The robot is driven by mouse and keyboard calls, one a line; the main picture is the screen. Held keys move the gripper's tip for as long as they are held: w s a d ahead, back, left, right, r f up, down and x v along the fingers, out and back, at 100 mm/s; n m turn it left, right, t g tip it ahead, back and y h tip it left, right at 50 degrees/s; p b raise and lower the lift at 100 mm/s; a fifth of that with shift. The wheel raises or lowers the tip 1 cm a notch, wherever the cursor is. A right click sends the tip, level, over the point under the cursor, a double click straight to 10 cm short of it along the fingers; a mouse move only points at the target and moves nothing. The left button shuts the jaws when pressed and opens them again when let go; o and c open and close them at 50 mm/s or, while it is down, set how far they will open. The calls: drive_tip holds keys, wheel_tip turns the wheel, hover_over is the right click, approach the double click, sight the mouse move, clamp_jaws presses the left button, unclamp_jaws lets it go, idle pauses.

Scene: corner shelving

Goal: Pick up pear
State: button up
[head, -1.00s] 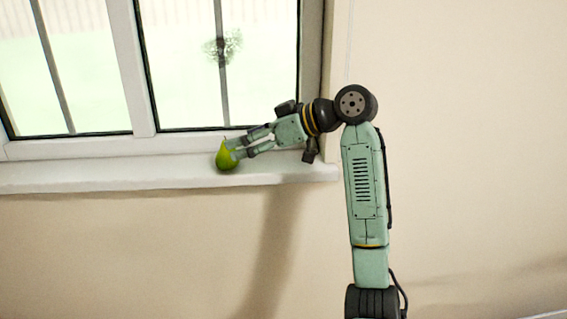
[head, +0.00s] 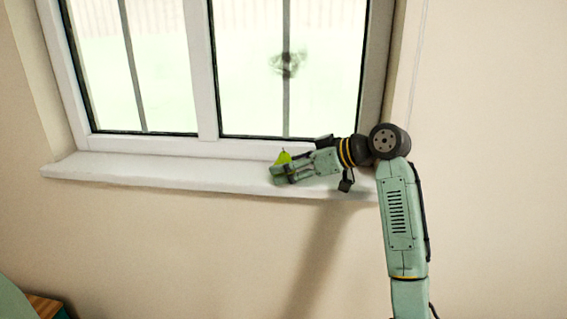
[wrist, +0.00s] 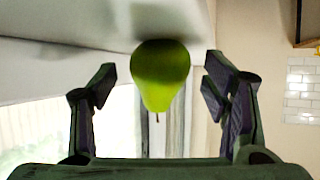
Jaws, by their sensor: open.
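The green pear (head: 283,157) stands upright on the white window sill (head: 150,172), toward its right end. In the head view its lower part is hidden behind my gripper (head: 277,174), which reaches in from the right, low over the sill. In the wrist view, which is upside down, the pear (wrist: 160,75) hangs stem-down in the picture, centred between the two spread fingers. There are visible gaps on both sides, and neither finger appears to touch it. My gripper is open and empty.
The window panes and white frame (head: 203,70) rise right behind the sill. The sill to the left of the pear is bare. A wooden-topped piece of furniture (head: 45,305) shows at the lower left. White wall tiles (wrist: 300,85) show at the wrist view's right.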

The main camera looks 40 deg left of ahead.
drive_tip(key=shift+a+f, duration=0.2)
drive_tip(key=shift+a, duration=0.15)
drive_tip(key=shift+c, duration=0.3)
drive_tip(key=c, duration=1.2)
